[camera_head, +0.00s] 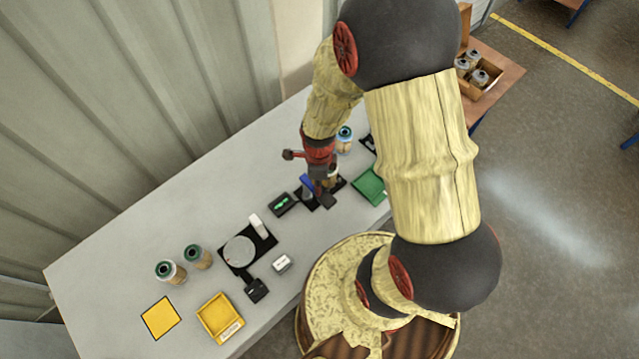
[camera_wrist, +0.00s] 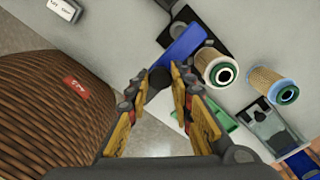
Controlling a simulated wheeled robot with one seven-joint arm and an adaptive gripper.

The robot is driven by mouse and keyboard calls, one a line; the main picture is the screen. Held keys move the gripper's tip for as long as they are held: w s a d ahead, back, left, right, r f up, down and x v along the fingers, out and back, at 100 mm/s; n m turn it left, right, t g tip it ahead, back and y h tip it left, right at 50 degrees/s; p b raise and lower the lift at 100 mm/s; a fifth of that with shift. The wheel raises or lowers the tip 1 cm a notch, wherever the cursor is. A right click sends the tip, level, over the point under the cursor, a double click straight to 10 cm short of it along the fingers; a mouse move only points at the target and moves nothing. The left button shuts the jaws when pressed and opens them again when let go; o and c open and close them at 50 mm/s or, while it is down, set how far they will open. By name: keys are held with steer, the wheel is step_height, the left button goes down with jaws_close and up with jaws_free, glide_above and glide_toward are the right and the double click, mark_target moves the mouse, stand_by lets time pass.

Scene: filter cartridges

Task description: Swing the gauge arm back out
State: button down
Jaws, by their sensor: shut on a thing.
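The gauge arm is a blue bar (camera_wrist: 185,47) with a black knob (camera_wrist: 158,79) at its near end, in the wrist view. In the head view a bit of its blue (camera_head: 306,182) shows beside my gripper (camera_head: 322,194). In the wrist view my gripper (camera_wrist: 160,82) has its fingers on either side of the black knob and is shut on it. A filter cartridge (camera_wrist: 217,68) with a green ring stands to the right of the blue bar, apart from my fingers. The bar's far end meets a black fixture (camera_wrist: 207,18). My gripper hides most of this station in the head view.
A second cartridge (camera_head: 345,138) stands behind my gripper. A green tray (camera_head: 369,186) lies to the right, and a black box with a green display (camera_head: 282,204) to the left. Farther left are a round grey plate (camera_head: 239,250), two cartridges (camera_head: 171,271) and a yellow tray (camera_head: 220,316).

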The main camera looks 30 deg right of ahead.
steer(key=c, duration=1.5)
jaws_free()
steer(key=shift+c, duration=0.2)
steer(key=shift+r, duration=0.1)
step_height(320, 180, up, 12)
